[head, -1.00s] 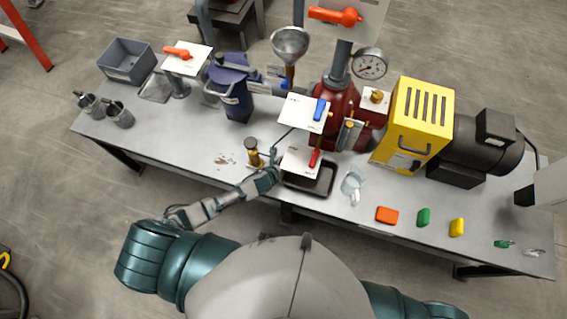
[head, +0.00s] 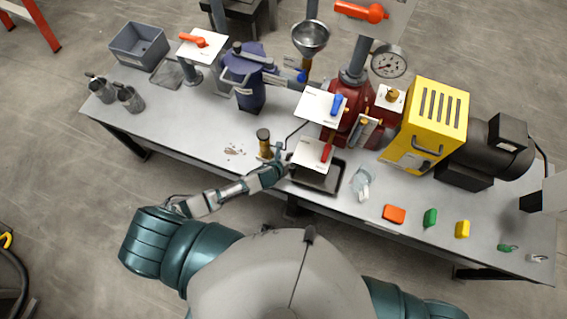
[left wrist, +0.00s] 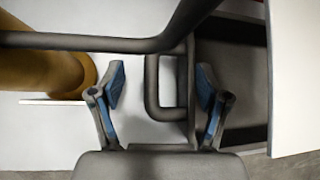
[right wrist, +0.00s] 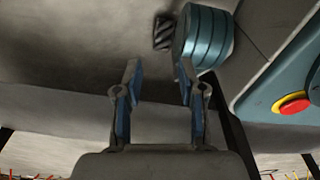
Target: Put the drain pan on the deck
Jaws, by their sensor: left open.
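The drain pan (head: 335,181) is a dark, shallow rectangular tray on the grey bench, partly hidden under a white plate with a red valve handle. My left gripper (head: 281,160) is at the pan's left end. In the left wrist view the gripper (left wrist: 160,85) is open, with a dark looped handle (left wrist: 151,88) between its fingers; it does not look clamped. The pan's dark side (left wrist: 232,75) shows just right of the fingers. My right gripper (right wrist: 157,75) is open and empty in the right wrist view, away from the pan.
A thin dark pipe (left wrist: 80,41) crosses close in front of the left fingers, with a brass-coloured cylinder (head: 264,142) to the left. The white valve plate (head: 312,152) overhangs the pan. A crumpled cloth (head: 361,185) lies right of it. Bench space left of the cylinder is mostly clear.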

